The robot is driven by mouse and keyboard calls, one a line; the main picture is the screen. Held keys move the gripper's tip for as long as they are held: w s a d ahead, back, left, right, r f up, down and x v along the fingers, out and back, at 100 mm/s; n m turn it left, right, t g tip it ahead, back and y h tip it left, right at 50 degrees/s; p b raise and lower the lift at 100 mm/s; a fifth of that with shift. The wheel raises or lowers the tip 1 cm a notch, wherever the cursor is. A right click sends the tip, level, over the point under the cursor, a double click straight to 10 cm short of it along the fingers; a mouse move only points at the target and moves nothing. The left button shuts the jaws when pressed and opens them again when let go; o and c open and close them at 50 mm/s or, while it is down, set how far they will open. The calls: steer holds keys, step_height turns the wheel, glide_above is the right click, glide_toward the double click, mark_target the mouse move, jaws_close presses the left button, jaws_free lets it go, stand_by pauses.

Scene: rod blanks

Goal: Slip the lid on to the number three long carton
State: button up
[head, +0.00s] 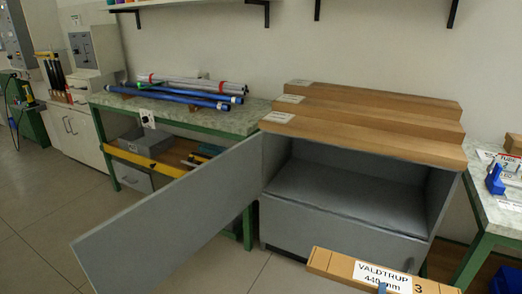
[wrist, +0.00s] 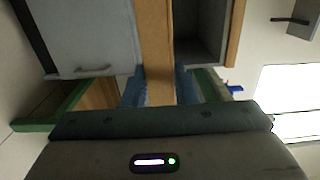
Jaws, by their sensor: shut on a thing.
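The long brown carton (head: 340,266) with a white label reading VALDTRUP, 440 mm and 3 is at the bottom right of the head view, in front of the grey cabinet. My gripper (wrist: 160,88) is shut on this carton, which shows as a brown strip (wrist: 155,40) between the blue fingers in the wrist view. One blue fingertip also shows at the bottom edge of the head view, over the label. The carton's lower side is cut off by the frame. I cannot make out a separate lid, nor whether the carton's ends are closed.
The grey cabinet (head: 340,229) stands with its door (head: 170,215) swung open to the left and an empty compartment. Several long brown pieces (head: 370,125) with white labels lie stepped on top. A left bench (head: 250,118) holds blue and grey tubes. A right bench (head: 499,214) holds a blue tool.

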mark_target(332, 264)
steer(key=w+a+n+y, duration=0.1)
steer(key=w+a, duration=0.2)
steer(key=w, duration=0.1)
steer(key=w+a+r+n+t+y, duration=0.1)
steer(key=w+a+y, duration=0.1)
steer(key=w+a, duration=0.1)
steer(key=w+a+n+y, duration=0.1)
steer(key=w+a, duration=0.3)
steer(key=a, duration=0.1)
steer(key=shift+w+r+t+y, duration=0.3)
steer(key=shift+t+y, duration=0.1)
steer(key=w+a+r+n+y+p, duration=0.1)
steer(key=w+a+r+y, duration=0.15)
steer(key=a, duration=0.35)
steer(key=w+a+r+n+y, duration=0.1)
steer(key=w+a+n+y, duration=0.1)
steer(key=w+a, duration=0.3)
steer(key=s+r+p, duration=0.5)
steer(key=r+p, duration=0.4)
steer(key=p, duration=0.2)
steer(key=s+r+p, duration=0.5)
steer(key=r+p, duration=0.4)
steer(key=p, duration=0.1)
steer(key=shift+s+a+p, duration=0.25)
steer(key=shift+a+p, duration=0.1)
steer(key=shift+a, duration=0.05)
steer(key=shift+d+h, duration=0.1)
steer(key=shift+h, duration=0.15)
